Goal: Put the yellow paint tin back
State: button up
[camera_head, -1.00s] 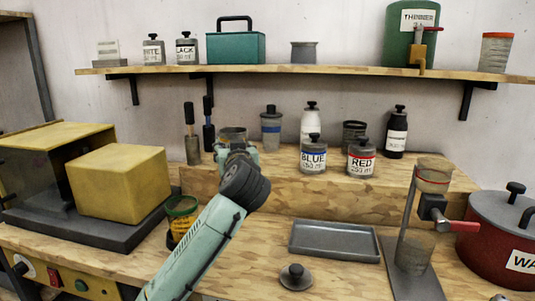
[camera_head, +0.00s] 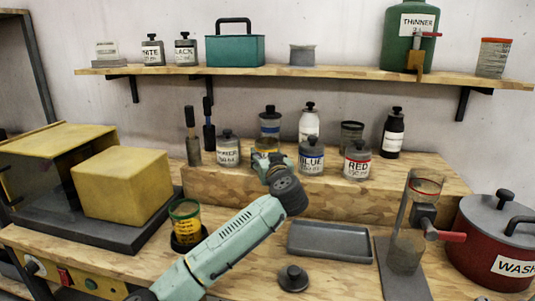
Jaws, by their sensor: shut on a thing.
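The yellow paint tin (camera_head: 266,144) shows only in part, as a grey body with a yellow band just behind my gripper. My gripper (camera_head: 272,163) is shut on it, at the wooden riser (camera_head: 400,184) on the bench. The blue-banded container (camera_head: 270,124) stands directly behind it. A tin with a hard-to-read label (camera_head: 228,150) is to its left, and the blue tin (camera_head: 311,157) and red tin (camera_head: 357,161) are to its right. My gripper hides its lower part, so I cannot tell whether it touches the riser.
A loose dark lid (camera_head: 293,278) lies on the bench near a grey tray (camera_head: 330,241). A yellow-labelled cup with a green rim (camera_head: 186,222) stands left of my arm. A metal stand with a red handle (camera_head: 407,245) and a red wash pot (camera_head: 497,240) are at right.

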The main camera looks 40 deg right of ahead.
jog(key=shift+f, duration=0.2)
jog(key=o, duration=1.5)
jog(key=shift+r, duration=0.1)
jog(key=shift+r, duration=0.25)
jog(key=b+v, duration=0.4)
jog(key=v, duration=0.8)
jog(key=shift+f, duration=0.2)
